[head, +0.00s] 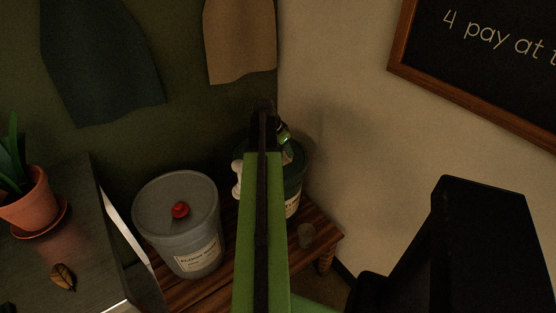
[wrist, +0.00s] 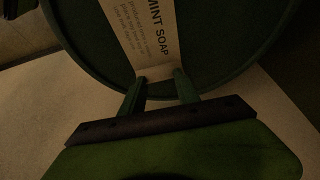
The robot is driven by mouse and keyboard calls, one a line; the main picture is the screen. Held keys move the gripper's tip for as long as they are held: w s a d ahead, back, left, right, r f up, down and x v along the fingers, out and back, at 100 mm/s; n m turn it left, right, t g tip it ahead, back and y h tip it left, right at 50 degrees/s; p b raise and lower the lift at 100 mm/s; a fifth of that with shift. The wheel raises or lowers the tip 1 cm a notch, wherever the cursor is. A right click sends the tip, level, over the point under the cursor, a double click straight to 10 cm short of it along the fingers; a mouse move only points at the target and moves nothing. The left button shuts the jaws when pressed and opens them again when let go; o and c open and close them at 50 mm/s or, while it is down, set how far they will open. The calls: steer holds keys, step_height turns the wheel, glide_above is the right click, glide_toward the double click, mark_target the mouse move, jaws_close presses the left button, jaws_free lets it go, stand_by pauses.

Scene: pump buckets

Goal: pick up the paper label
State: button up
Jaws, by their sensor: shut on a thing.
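The paper label (wrist: 148,35) is a pale strip printed "MINT SOAP" with smaller lines of text. In the wrist view it lies across or just over a dark green round surface with a raised rim, and I cannot tell if it touches. My gripper (wrist: 158,78) is shut on the label's near end, one green finger on each side. In the head view the dark green bucket (head: 293,183) stands behind my arm, which hides much of it and my fingertips. A pale printed patch shows low on its front.
A grey lidded bucket (head: 160,221) with a red knob (head: 180,209) stands left on the wooden bench (head: 318,236). A small round item (head: 305,235) lies near the bench's right end. A potted plant (head: 28,203) and a brown leaf (head: 63,277) are on the grey counter at left. Walls close the corner behind.

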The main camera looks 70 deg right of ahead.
steer(key=shift+r+p, duration=0.5)
step_height(320, 180, up, 4)
steer(key=p, duration=0.4)
steer(key=shift+s+a+r+p, duration=0.9)
steer(key=shift+s+r+p, duration=0.8)
steer(key=shift+r+p, duration=0.3)
steer(key=shift+s+a+r+p, duration=0.95)
steer(key=shift+s+r+p, duration=0.8)
steer(key=shift+r+p, duration=0.25)
steer(key=shift+s+a+r+p, duration=0.9)
steer(key=shift+s+r+p, duration=0.8)
steer(key=shift+r+p, duration=0.3)
